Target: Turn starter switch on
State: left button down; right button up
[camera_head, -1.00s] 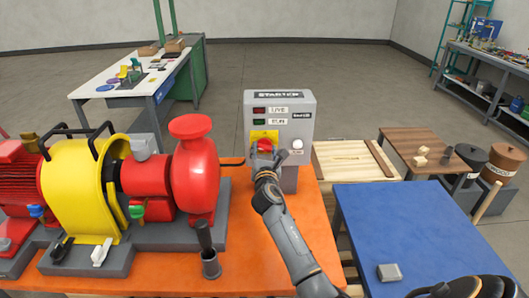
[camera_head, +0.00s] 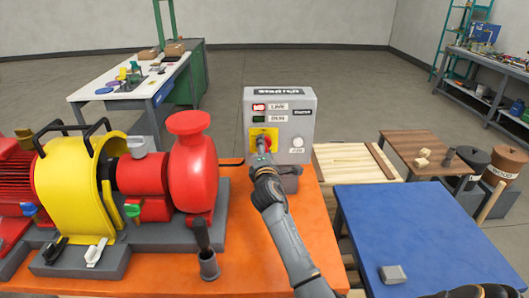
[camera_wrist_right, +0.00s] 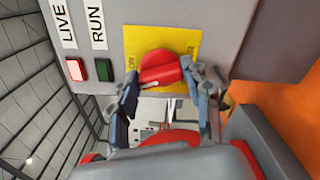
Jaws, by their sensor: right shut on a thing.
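The grey starter box (camera_head: 307,100) stands at the back of the orange bench. Its red switch knob (camera_wrist_right: 160,68) sits on a yellow plate (camera_wrist_right: 185,45), and only a little of it shows in the head view. The knob's ridge points roughly toward the ON label (camera_wrist_right: 131,63). My right gripper (camera_wrist_right: 163,84) is shut on the knob, with a finger on either side. The LIVE lamp (camera_head: 259,107) glows bright red; the RUN lamp (camera_head: 260,119) is dark green.
A red and yellow pump set (camera_head: 150,190) stands to the left. A dark upright handle in a grey socket (camera_head: 208,265) is in front of it. A white round button (camera_head: 297,140) is right of the switch. A blue table (camera_head: 420,230) holding a small grey block lies right.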

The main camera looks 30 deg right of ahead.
jog(key=m+b, duration=0.1)
jog(key=m, duration=0.3)
jog(key=shift+f, duration=0.15)
jog(key=shift+m, duration=0.3)
dwell(0.3)
jog(key=o, duration=1.2)
jog(key=shift+c, duration=0.2)
jog(key=shift+s, duration=0.1)
jog(key=v, duration=1.1)
jog(key=shift+s+a, duration=0.2)
jog(key=shift+s, duration=0.15)
